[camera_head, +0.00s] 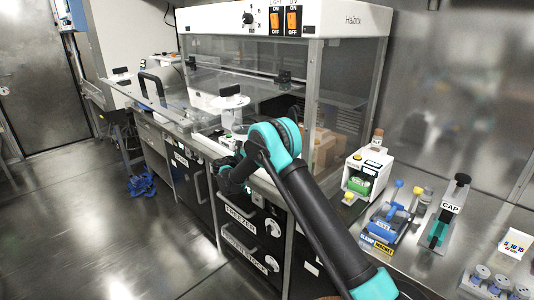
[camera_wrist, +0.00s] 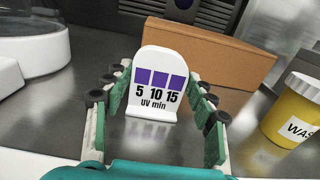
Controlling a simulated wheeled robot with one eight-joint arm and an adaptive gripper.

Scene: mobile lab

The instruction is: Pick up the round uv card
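The round uv card (camera_wrist: 157,88) is a white upright card with a rounded top, three purple squares and the text "5 10 15 UV min". In the wrist view it stands on a grey metal surface. My gripper (camera_wrist: 158,98) is open, with one teal-padded finger on each side of the card. A small gap shows between each finger and the card's edge. In the head view my arm hides the gripper and I cannot make out this card. A white card marked "5 10 15" (camera_head: 516,244) lies at the right on the bench there.
A brown box (camera_wrist: 215,50) stands close behind the card. A yellow container (camera_wrist: 294,112) with a white lid is at the right, and a white rounded device (camera_wrist: 30,45) at the left. The hood (camera_head: 350,85) has glass sides.

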